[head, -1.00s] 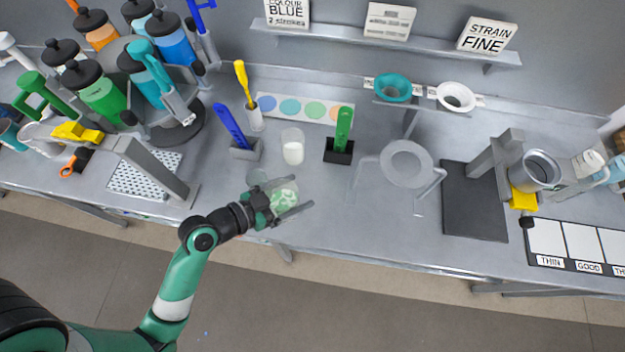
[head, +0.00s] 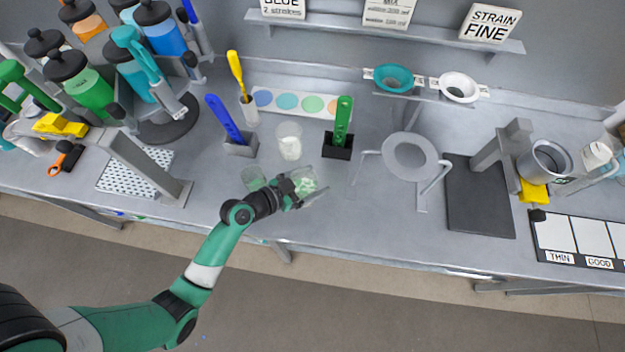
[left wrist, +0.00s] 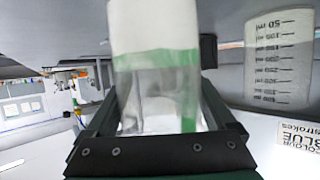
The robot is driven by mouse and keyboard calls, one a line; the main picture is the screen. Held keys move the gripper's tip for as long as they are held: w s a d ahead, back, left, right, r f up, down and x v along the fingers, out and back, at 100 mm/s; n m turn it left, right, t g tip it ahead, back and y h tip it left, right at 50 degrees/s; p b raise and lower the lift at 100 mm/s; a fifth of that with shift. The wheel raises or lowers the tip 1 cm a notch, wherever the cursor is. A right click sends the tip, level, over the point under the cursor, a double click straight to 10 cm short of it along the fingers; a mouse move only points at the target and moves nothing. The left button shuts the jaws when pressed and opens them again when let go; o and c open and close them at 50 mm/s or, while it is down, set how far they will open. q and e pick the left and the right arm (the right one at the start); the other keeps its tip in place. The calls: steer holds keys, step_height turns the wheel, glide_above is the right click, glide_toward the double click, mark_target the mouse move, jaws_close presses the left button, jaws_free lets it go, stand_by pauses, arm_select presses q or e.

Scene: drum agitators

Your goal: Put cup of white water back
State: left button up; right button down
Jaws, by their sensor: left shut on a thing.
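My left gripper (head: 310,184) is shut on a clear cup (head: 303,187) with white and pale green showing in it, near the table's front edge. In the left wrist view this held cup (left wrist: 155,75) stands between the fingers, with a white band, a green band and a clear part. I cannot tell whether it touches the table. Another clear cup with white contents (head: 289,147) stands behind it, between the blue and green tool holders. A clear, seemingly empty cup (head: 253,179) stands left of the gripper. A graduated cup (left wrist: 280,60) shows in the left wrist view.
A blue tool in a holder (head: 240,147) and a green tool in a black holder (head: 338,150) flank the white cup. A palette strip (head: 300,102) lies behind. A grey ring stand (head: 410,157) is to the right. Bottles crowd the left; bare table lies before the ring stand.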

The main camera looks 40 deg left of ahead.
arm_select(q)
steer(key=shift+f, duration=0.2)
steer(key=o, duration=1.5)
steer(key=shift+r, duration=0.1)
steer(key=shift+r, duration=0.1)
steer(key=shift+s+r, duration=0.15)
steer(key=p+v, duration=0.3)
steer(key=v, duration=0.8)
steer(key=shift+s+a, duration=0.2)
steer(key=shift+s, duration=0.15)
